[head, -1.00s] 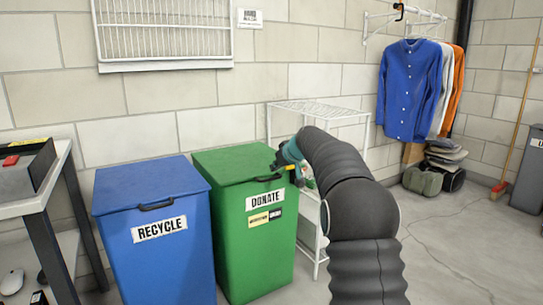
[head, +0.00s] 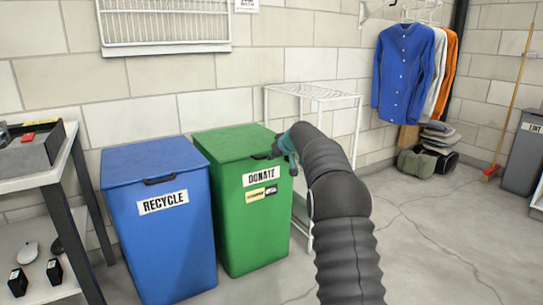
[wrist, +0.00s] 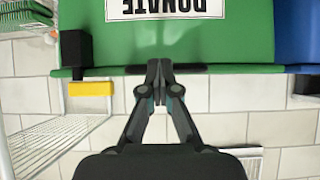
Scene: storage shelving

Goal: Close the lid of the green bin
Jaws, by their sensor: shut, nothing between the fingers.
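The green bin (head: 240,215) has a "DONATE" label on its front and stands right of the blue bin. Its lid (head: 232,143) lies flat on top, with no visible gap along its front edge. My gripper (head: 270,155) is at the front edge of the lid, by the dark handle. In the wrist view, which is upside down, the green bin (wrist: 235,35) fills the upper middle. My gripper (wrist: 160,66) is shut and empty there, its tips overlapping the lid edge next to the dark handle (wrist: 190,69). Whether they touch is unclear.
The blue "RECYCLE" bin (head: 165,245) stands close on the left. A table (head: 60,165) is at the far left. A white wire rack (head: 345,98) stands behind my arm on the right. Floor (head: 440,235) is free on the right.

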